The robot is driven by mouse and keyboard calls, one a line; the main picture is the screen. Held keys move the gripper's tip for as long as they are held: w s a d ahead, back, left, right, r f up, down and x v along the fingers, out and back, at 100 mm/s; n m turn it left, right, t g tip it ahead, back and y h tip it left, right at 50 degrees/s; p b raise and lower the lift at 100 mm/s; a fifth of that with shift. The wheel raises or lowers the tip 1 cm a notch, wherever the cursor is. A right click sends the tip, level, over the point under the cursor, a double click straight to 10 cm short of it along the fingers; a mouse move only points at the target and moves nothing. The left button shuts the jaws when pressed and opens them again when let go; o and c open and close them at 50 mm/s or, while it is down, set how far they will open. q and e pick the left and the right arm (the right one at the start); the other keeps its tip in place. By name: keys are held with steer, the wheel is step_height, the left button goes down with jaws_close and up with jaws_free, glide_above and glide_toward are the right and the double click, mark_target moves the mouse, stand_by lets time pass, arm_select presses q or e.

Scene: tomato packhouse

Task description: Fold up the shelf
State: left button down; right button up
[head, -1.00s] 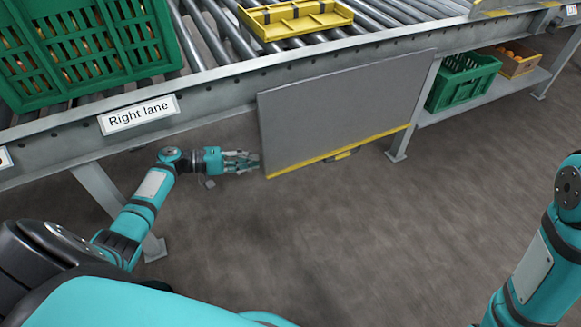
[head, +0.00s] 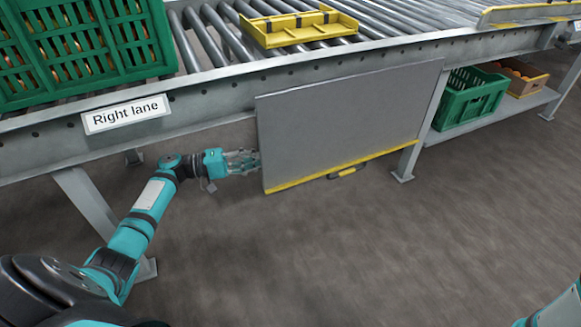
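The shelf (head: 345,120) is a flat grey panel hanging down from the side of the conveyor frame in the head view. A yellow strip (head: 320,167) runs along its lower edge, with a small dark and yellow handle or catch (head: 346,172) below it. My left gripper (head: 256,160) is at the panel's lower left edge, with its fingers pointing right. Its fingertips are close to the edge; whether they touch it or are parted is too small to tell. My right gripper is out of view; only part of my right arm shows at the lower right corner.
The roller conveyor (head: 385,25) carries a green crate (head: 95,85) and a shallow yellow tray (head: 300,40). A "Right lane" label (head: 126,113) is on the rail. Floor (head: 380,250) in front is clear.

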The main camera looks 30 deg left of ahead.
arm_select(q)
steer(key=w+d+b, duration=0.2)
steer(key=d+b, duration=0.3)
steer(key=d, duration=0.4)
steer(key=shift+b, duration=0.3)
steer(key=shift+w+d, duration=0.1)
